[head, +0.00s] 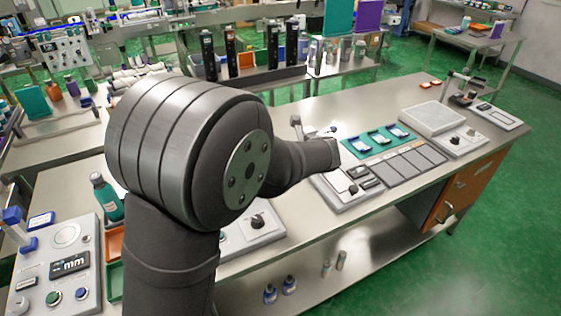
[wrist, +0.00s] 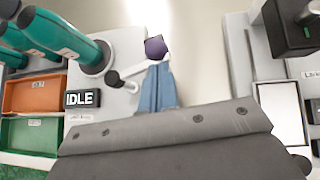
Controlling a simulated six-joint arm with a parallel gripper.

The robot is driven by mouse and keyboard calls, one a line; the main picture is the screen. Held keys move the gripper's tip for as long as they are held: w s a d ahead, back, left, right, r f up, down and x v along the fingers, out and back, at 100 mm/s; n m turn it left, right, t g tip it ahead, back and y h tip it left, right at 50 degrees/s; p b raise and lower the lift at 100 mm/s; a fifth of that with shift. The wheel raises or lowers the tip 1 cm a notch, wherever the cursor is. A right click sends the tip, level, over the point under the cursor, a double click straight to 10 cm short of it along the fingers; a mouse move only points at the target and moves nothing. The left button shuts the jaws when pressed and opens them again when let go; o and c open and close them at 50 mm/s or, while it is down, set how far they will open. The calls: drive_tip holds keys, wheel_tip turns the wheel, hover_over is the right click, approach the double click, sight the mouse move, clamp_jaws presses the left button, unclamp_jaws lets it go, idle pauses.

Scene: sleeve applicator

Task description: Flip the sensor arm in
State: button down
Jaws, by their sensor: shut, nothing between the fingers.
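In the wrist view, my gripper (wrist: 158,66) has its two blue fingers together, with nothing seen between them. A pale grey arm (wrist: 131,73) reaches right from a dark round pivot on a light grey unit and passes close to the fingertips. I take it for the sensor arm. A dark purple knob (wrist: 155,48) shows just beyond the fingertips, near the arm's end. I cannot tell whether fingers and arm touch. The unit's display (wrist: 82,99) reads IDLE. In the head view, my own arm hides much of this spot, and the fingers cannot be made out.
Teal bottles (wrist: 62,35) lean over the unit's left side in the wrist view. An orange bin (wrist: 36,95) and a green bin (wrist: 30,133) lie left. A dark block (wrist: 293,25) stands right. In the head view, a green tray (head: 362,150) sits farther along the bench.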

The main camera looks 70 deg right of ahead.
drive_tip(key=w+d+n+t+y, duration=0.1)
drive_tip(key=n, duration=0.1)
drive_tip(key=w+d+n+y, duration=0.1)
drive_tip(key=n+y, duration=0.1)
drive_tip(key=shift+d+n+t+y, duration=0.3)
drive_tip(key=shift+t, duration=0.1)
drive_tip(key=w+n+y, duration=0.1)
drive_tip(key=w+d+n+y, duration=0.1)
drive_tip(key=n+y, duration=0.1)
drive_tip(key=shift+w+d+n, duration=0.1)
drive_tip(key=shift+w+n, duration=0.1)
drive_tip(key=shift+n, duration=0.1)
drive_tip(key=shift+w+n+y, duration=0.3)
drive_tip(key=shift+w+d, duration=0.15)
drive_tip(key=shift+w, duration=1.85)
